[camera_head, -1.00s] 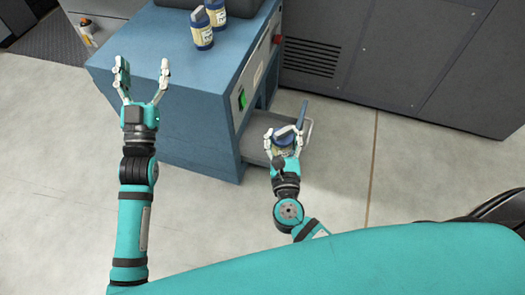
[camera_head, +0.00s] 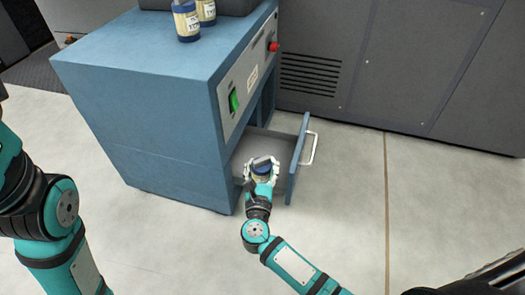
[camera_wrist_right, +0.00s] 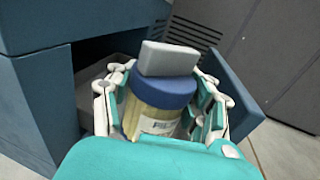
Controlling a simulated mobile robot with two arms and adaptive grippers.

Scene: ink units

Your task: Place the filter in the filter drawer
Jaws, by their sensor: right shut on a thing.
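My right gripper (camera_head: 262,172) is shut on the filter (camera_head: 262,165), a cream, labelled jar shape with a blue cap and a grey tab on top. In the right wrist view, the filter (camera_wrist_right: 160,100) stands roughly upright between the white fingers of my right gripper (camera_wrist_right: 160,108). The filter drawer (camera_head: 302,150) is pulled out low on the blue cabinet, with a blue front panel. The filter is at the drawer's near side in the head view; I cannot tell whether it touches the drawer. My left gripper is out of view; only its arm shows at the left.
The blue cabinet (camera_head: 140,80) has a green switch (camera_head: 234,100) and a red button (camera_head: 273,46). Two blue and cream bottles (camera_head: 187,22) stand on its top. A dark grey cabinet (camera_head: 400,60) stands behind.

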